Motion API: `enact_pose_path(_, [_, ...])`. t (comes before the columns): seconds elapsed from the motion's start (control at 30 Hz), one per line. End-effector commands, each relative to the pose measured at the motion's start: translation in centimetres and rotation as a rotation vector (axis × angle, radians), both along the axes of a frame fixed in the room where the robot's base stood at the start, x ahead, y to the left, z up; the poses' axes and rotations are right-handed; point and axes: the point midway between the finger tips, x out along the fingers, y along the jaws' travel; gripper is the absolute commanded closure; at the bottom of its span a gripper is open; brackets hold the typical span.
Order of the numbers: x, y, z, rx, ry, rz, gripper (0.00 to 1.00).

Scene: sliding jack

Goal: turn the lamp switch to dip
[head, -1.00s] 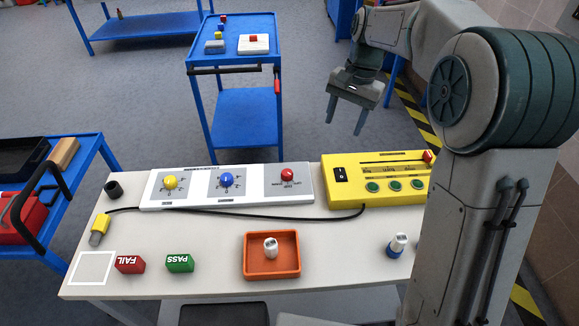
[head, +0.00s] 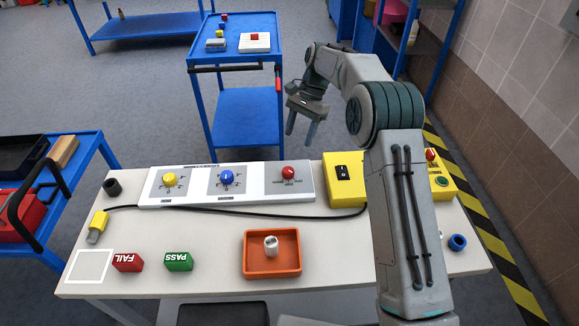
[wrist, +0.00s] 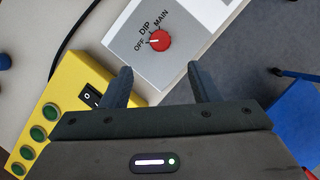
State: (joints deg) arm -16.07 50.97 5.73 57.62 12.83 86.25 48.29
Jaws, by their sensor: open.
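The lamp switch is a red knob (wrist: 160,40) on a white panel (wrist: 125,42) marked OFF, DIP and MAIN. Its white mark points toward OFF in the wrist view. In the head view the red knob (head: 288,170) sits at the right end of the long white panel (head: 304,190). My gripper (head: 300,135) is open and empty, in the air beyond the table's far edge, near that end of the panel. In the wrist view the knob lies ahead of the gap between my two fingers (wrist: 158,80), apart from them.
The yellow box (head: 345,195) with a rocker switch and green buttons stands right of the panel, partly hidden by my arm. A black cable (head: 250,213) runs along the panel's front. An orange tray (head: 272,270) holds a white piece. A blue cart (head: 235,60) stands behind.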

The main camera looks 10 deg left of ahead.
Motion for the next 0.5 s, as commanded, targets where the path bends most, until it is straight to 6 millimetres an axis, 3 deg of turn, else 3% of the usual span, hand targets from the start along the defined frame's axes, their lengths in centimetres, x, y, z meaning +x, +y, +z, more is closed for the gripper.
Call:
enact_pose_path(0.3, [-2.4,1.4,-6.4,0.0,0.002,0.002,0.45])
enact_pose_path(0.5, [-3.4,2.0,-9.3,0.0,0.001,0.001,0.45])
